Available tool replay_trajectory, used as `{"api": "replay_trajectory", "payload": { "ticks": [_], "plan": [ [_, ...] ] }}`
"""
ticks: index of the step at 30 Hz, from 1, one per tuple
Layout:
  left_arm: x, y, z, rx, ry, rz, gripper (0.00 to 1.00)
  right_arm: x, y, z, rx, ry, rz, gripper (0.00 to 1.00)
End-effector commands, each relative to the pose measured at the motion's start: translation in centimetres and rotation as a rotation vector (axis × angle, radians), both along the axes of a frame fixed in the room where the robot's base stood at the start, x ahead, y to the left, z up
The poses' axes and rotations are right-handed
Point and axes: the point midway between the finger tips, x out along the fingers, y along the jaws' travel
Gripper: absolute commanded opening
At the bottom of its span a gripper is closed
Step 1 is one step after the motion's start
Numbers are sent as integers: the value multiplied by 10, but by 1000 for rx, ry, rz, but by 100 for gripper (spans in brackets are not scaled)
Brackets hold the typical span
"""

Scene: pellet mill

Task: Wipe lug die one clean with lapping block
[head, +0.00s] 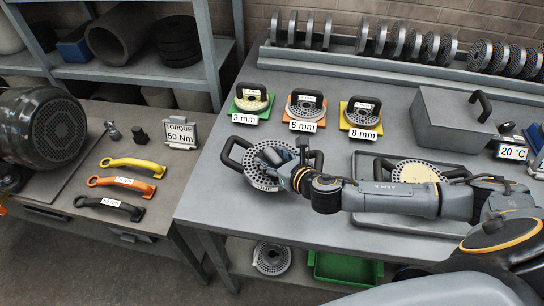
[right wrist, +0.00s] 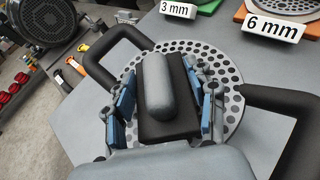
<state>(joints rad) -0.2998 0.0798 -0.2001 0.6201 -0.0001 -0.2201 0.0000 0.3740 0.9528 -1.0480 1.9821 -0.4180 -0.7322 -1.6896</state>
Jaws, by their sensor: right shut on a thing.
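A round perforated die (head: 258,172) with black lug handles on both sides lies on the bench. It also shows in the right wrist view (right wrist: 230,103), grey with dark holes where it is uncovered. My right gripper (head: 284,173) is above it. In the right wrist view, its blue-padded fingers (right wrist: 166,100) are shut on the lapping block (right wrist: 166,126), a dark block with a rounded grey grip. The block covers the die's middle; I cannot tell whether they touch. Another die (head: 415,172), with a pale yellow face, is in a grey tray (head: 362,165) behind my arm. My left gripper is not in view.
Three smaller handled dies on green (head: 251,103), orange (head: 304,112) and yellow (head: 361,118) plates stand behind, labelled 3, 6 and 8 mm. A grey lidded box (head: 450,120) is at right. Wrenches (head: 133,164) and a torque sign (head: 181,134) are on the left bench.

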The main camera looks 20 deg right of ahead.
Motion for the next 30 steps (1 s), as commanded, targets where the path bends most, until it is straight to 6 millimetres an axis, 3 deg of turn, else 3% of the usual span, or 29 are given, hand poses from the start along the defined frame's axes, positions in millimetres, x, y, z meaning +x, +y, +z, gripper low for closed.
{"api": "replay_trajectory", "payload": {
  "ticks": [8,17,30],
  "plan": [
    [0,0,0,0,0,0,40,-7,17,0,2,0,3,0],
    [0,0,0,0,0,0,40,-8,16,0,1,0,2,0],
    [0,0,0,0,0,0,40,-47,8,0,0,0,1,0]
  ]
}}
